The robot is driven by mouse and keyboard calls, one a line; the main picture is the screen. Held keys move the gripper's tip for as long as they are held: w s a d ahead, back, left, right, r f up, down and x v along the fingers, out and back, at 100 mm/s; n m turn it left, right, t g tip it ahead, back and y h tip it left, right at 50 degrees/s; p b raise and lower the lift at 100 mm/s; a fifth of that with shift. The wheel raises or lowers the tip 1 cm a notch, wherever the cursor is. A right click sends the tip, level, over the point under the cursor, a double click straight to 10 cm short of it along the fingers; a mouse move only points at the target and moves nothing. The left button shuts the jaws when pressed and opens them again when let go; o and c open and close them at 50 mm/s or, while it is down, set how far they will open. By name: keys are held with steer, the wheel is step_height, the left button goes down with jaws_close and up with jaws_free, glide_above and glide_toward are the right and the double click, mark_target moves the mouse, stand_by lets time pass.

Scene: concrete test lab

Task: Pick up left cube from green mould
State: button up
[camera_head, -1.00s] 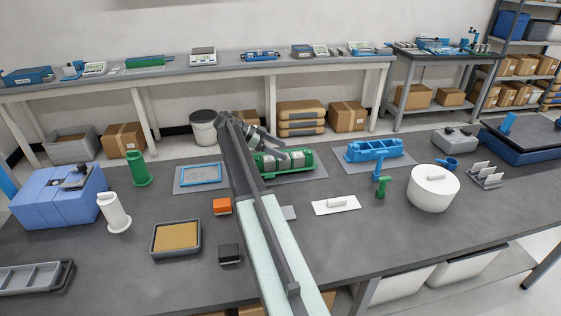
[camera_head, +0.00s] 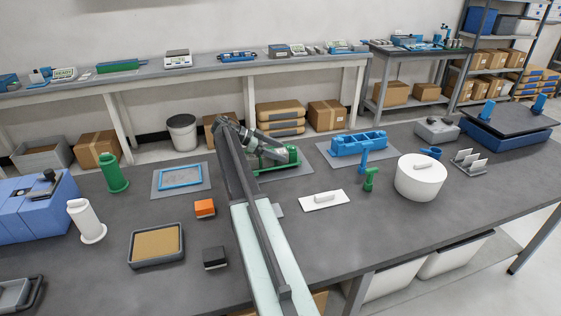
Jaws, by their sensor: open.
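The green mould (camera_head: 291,165) sits on a grey mat on the dark bench, just right of my arm. My gripper (camera_head: 275,153) reaches in from the left over the mould, with its jaws open at the cubes' level. The gripper covers most of the mould's inside, so the left cube is hidden or cannot be told from the grey fingers. Whether the fingers touch a cube cannot be told.
A blue mould (camera_head: 358,145) stands on a mat to the right. A white trowel-like plate (camera_head: 323,200), a green and blue tool (camera_head: 369,178) and a white round tub (camera_head: 421,178) are nearby. Left are an orange block (camera_head: 204,208), a black block (camera_head: 215,257) and a sand tray (camera_head: 133,250).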

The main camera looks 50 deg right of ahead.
steer(key=shift+r, duration=0.1)
jaws_close()
steer(key=shift+w+r+p, duration=0.1)
steer(key=shift+r+p, duration=0.3)
steer(key=shift+p, duration=0.2)
steer(key=r+p, duration=0.3)
steer(key=shift+s+a+r, duration=0.15)
steer(key=shift+s, duration=0.2)
steer(key=s+a+p, duration=0.1)
steer(key=s+a, duration=0.6)
steer(key=s, duration=0.6)
steer(key=shift+s+a+r, duration=0.15)
steer(key=shift+a+r, duration=0.25)
